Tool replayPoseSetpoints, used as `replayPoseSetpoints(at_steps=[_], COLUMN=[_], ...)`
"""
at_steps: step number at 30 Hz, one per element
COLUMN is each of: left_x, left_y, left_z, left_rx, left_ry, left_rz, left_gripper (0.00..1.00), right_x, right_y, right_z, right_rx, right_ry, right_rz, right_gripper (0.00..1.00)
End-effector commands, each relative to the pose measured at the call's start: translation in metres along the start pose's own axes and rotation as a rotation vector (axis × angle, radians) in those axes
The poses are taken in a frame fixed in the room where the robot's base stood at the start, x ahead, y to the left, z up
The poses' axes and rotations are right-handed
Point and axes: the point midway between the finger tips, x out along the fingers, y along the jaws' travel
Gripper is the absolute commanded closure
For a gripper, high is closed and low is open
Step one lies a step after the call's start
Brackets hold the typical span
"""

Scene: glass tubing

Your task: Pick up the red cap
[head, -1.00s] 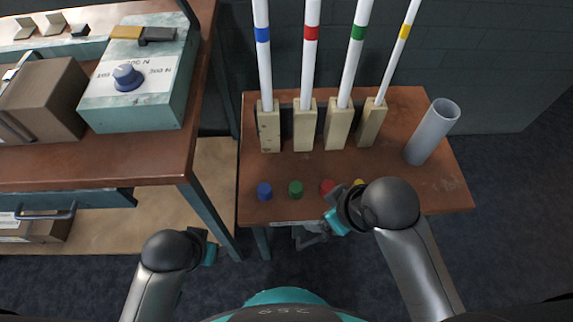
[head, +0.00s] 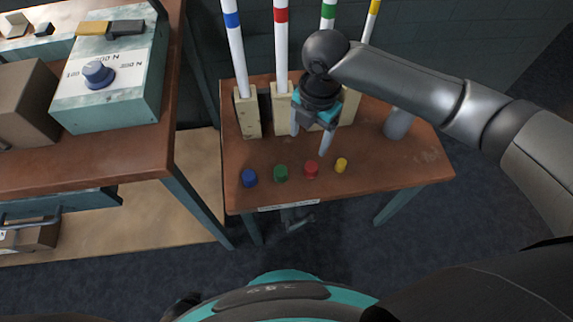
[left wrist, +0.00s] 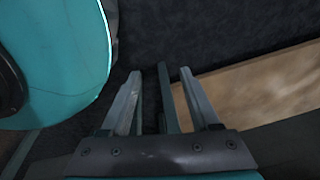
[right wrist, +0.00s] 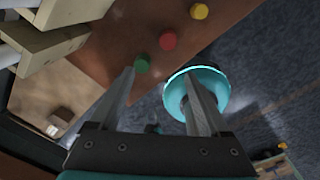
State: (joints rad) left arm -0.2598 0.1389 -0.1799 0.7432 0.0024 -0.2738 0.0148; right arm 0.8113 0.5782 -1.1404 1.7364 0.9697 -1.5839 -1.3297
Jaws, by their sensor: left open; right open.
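The red cap (head: 311,169) stands on the brown table between the green cap (head: 280,173) and the yellow cap (head: 341,165). My right gripper (head: 311,145) is open and empty, with its fingers pointing down above the table, behind the red cap in the head view. In the right wrist view the red cap (right wrist: 168,41) lies beyond the fingertips, apart from them. My left gripper (left wrist: 160,80) is open and empty, away from the caps.
A blue cap (head: 249,178) stands at the left of the row. Wooden blocks (head: 248,112) holding tall banded tubes (head: 237,50) stand behind, and a grey cylinder (head: 398,124) is at the right. A bench with a dial box (head: 110,80) is at the left. The table front (head: 400,172) is clear.

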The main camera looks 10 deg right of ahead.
Motion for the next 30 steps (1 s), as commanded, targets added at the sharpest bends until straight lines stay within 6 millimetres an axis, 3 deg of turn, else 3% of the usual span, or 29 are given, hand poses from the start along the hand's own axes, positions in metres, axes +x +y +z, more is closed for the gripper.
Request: replayPoseSetpoints(at_steps=[3, 8, 12, 30], left_x=[0.004, 0.009, 0.017, 0.008], left_y=[-0.003, -0.004, -0.005, 0.018], left_z=[0.014, 0.017, 0.006, -0.047], left_rx=[0.001, 0.001, 0.000, -0.006], left_ry=[-0.007, -0.002, 0.008, 0.015], left_rz=[-0.003, -0.006, -0.008, 0.020], left_gripper=[0.38, 0.38, 0.38, 0.38], right_x=[-0.006, 0.000, 0.025, 0.082], right_y=[-0.003, -0.005, -0.007, -0.009], right_z=[0.018, 0.023, 0.023, 0.024], right_rx=[-0.041, -0.060, -0.061, -0.059], right_ry=[-0.019, -0.021, -0.021, -0.021], right_rz=[-0.030, -0.043, -0.043, -0.041], right_gripper=[0.20, 0.20, 0.20, 0.20])
